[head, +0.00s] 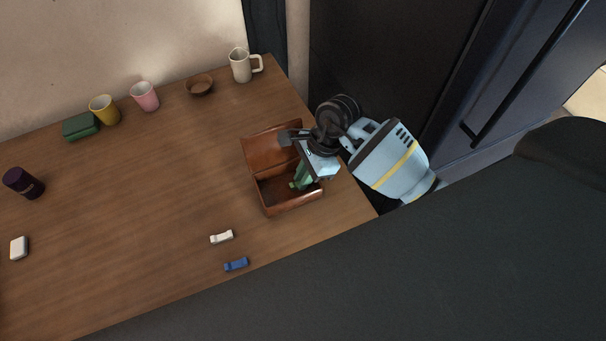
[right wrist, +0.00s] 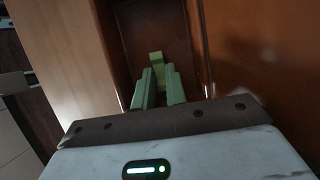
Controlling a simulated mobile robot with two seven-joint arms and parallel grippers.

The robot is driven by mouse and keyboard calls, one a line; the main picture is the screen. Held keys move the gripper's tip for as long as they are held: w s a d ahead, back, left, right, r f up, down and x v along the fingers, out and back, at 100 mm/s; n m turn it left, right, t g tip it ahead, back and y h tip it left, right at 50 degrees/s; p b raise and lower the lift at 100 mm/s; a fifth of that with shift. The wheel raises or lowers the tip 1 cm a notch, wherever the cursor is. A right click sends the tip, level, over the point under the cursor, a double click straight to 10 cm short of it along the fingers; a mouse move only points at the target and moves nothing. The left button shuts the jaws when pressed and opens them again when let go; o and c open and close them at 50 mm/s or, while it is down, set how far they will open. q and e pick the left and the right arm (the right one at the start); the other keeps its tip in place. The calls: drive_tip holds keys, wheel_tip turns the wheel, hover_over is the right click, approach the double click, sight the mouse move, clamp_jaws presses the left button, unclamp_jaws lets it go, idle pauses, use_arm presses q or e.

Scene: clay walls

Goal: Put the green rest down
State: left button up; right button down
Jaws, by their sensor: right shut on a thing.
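My right gripper (head: 297,183) reaches down into an open brown wooden box (head: 287,209) near the right edge of the table. In the right wrist view its two green fingers (right wrist: 160,76) are shut on the green rest (right wrist: 157,58), a small light green block at the fingertips. The dark inside of the box lies beyond it; I cannot tell whether the rest touches the floor of the box. In the head view the rest is hard to separate from the green fingers. My left gripper is not in view.
The box lid (head: 268,147) stands open at the back. A white rest (head: 222,237) and a blue rest (head: 236,264) lie in front. A white mug (head: 240,66), brown bowl (head: 199,86), pink cup (head: 145,97) and yellow cup (head: 104,110) stand behind. The table's middle is clear.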

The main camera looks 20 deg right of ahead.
drive_tip(key=shift+f, duration=0.2)
drive_tip(key=c, duration=1.4)
unclamp_jaws()
drive_tip(key=shift+c, duration=0.2)
drive_tip(key=shift+r, duration=0.25)
drive_tip(key=v, duration=1.2)
drive_tip(key=shift+f, duration=0.1)
